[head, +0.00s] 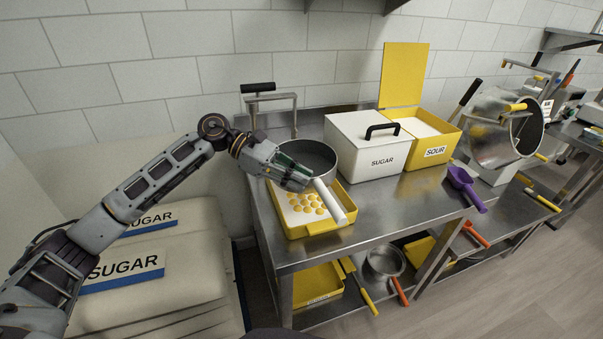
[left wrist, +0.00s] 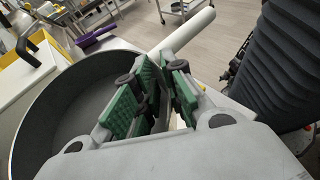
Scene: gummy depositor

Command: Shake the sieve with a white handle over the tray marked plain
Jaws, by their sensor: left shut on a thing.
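The sieve (head: 308,158) is a round grey pan with a white handle (head: 330,203). My left gripper (head: 302,182) is shut on the sieve at the base of its handle. The sieve is over the back part of a yellow tray (head: 291,231) holding several yellow round gummies in a white bed; no marking on this tray can be read. In the left wrist view the sieve's dark bowl (left wrist: 65,108) is at the left, and the white handle (left wrist: 190,30) runs up to the right past the green-padded fingers. The inside of the bowl looks empty. My right gripper is out of view.
A white box marked SUGAR (head: 368,146) and an open yellow box marked SOUR (head: 440,135) stand on the steel table right of the sieve. A purple scoop (head: 465,187) lies at the table's right. Sugar sacks (head: 180,262) are at the left. Pans and a yellow tray sit on the lower shelf.

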